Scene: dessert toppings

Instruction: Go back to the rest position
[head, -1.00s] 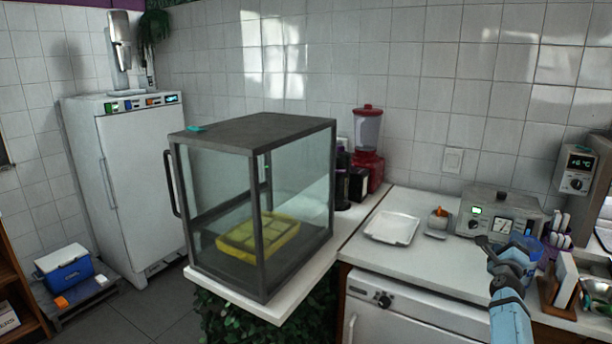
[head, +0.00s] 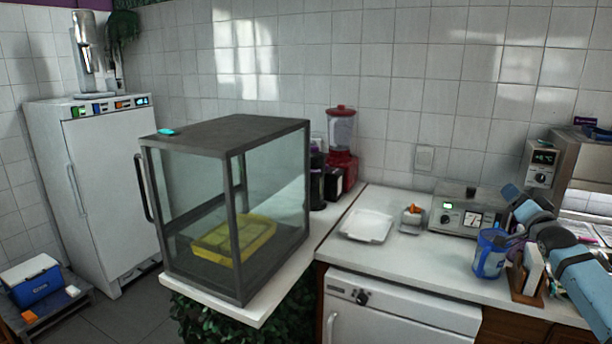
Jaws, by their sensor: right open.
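My right arm comes in from the right edge in light blue and dark sections. Its far end, with the right gripper (head: 514,197), is over the right part of the counter, in front of the grey control box (head: 462,214). The gripper is open, and I see nothing held in it; its fingers are hard to make out. Part of the arm covers the right end of the counter. My left gripper is not in view.
A blue cup (head: 488,262) and a wooden holder (head: 528,290) stand close to my right arm. A white tray (head: 367,226) and a small dish (head: 411,224) lie further left. A glass case (head: 190,205) holds a yellow tray (head: 226,262). A red blender (head: 342,165) stands behind.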

